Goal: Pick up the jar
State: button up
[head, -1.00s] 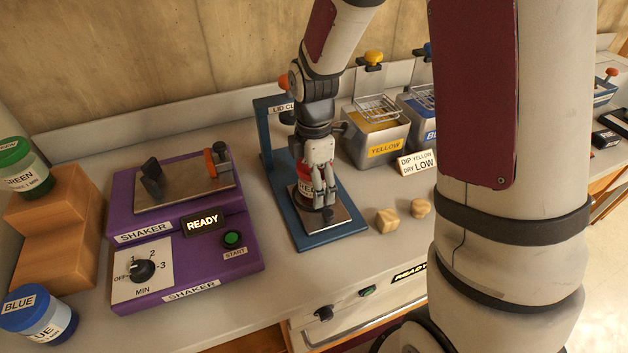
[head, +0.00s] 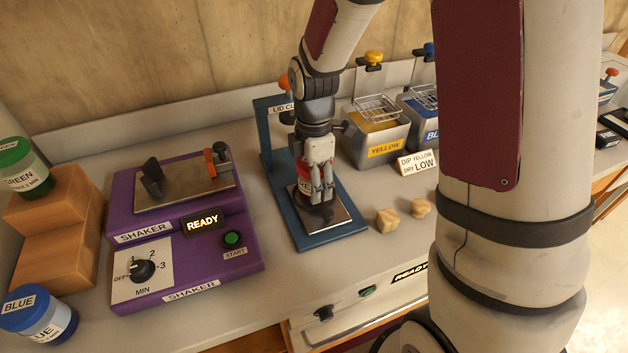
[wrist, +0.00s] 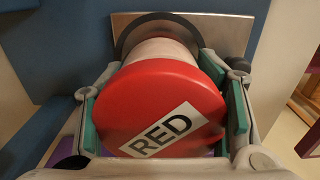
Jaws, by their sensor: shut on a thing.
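The jar (wrist: 160,95) has a red lid labelled RED and a pale body. It is at the blue lid clamp stand (head: 283,208), over its metal plate. In the head view only a strip of the jar's red (head: 301,177) shows behind my fingers. My gripper (head: 322,190) points down over the stand. In the wrist view its green pads lie on both sides of the red lid, shut on the jar. The jar's base is hidden, so I cannot tell whether it touches the plate.
A purple shaker (head: 187,240) reading READY stands to the left. Yellow (head: 378,138) and blue (head: 420,112) baths stand right and behind. Two small wooden pieces (head: 388,220) lie right of the stand. Green (head: 24,165) and blue (head: 38,315) jars are far left.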

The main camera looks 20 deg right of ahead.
jog(key=shift+r, duration=0.5)
jog(key=shift+s+r, duration=0.25)
jog(key=shift+r, duration=0.85)
jog(key=s+r+p, duration=0.1)
jog(key=s+p, duration=0.5)
jog(key=s, duration=0.9)
jog(key=shift+s+r, duration=0.2)
jog(key=shift+s, duration=0.05)
jog(key=shift+w, duration=0.1)
